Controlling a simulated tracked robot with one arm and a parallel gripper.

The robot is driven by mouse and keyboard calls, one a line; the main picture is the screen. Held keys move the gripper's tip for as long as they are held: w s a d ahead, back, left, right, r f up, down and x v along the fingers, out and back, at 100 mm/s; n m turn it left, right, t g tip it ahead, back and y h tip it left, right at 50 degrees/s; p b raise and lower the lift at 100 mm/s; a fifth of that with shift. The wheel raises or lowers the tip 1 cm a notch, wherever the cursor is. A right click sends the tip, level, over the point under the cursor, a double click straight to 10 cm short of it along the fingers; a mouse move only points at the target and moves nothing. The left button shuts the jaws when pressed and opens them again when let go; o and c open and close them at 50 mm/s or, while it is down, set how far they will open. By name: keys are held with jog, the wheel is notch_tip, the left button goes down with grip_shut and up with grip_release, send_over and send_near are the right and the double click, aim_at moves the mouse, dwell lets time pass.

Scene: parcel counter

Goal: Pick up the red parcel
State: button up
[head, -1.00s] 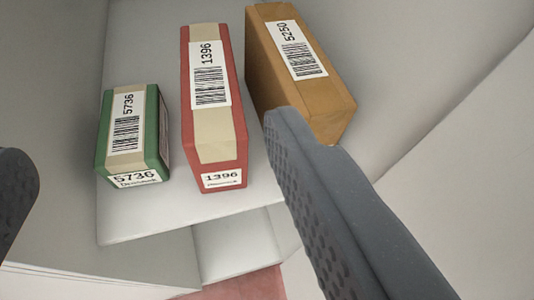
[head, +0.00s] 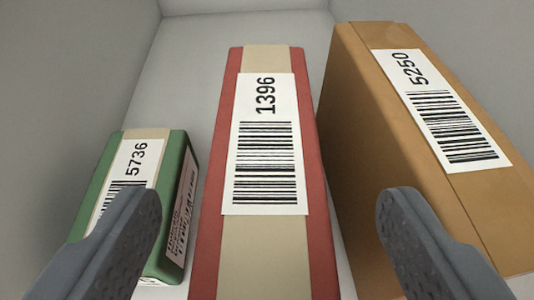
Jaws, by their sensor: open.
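The red parcel (head: 318,170) stands in the middle of the head view, with a beige band and a white label reading 1396 on its top. Its near end runs out of the bottom of the picture. My gripper (head: 270,210) is open. Its left finger shows over the green parcel and its right finger over the brown parcel, with the red parcel between them in the picture. No contact with the red parcel shows. Nothing is held.
A smaller green parcel (head: 178,150) labelled 5736 stands left of the red one with a narrow gap. A taller brown parcel (head: 360,130) labelled 5250 stands close on the right. Grey walls (head: 70,60) enclose the sides and back of the pale shelf (head: 195,80).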

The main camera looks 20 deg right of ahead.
aim_at(265, 148)
jog(key=shift+r+b+x, duration=0.15)
jog(key=shift+b+x, duration=0.1)
jog(key=shift+x, duration=1.1)
jog(key=shift+r+b+x, duration=0.15)
jog(key=shift+b+x, duration=0.1)
jog(key=shift+x, duration=1.1)
jog(key=shift+w, duration=0.1)
jog(key=shift+a, duration=0.1)
grip_shut()
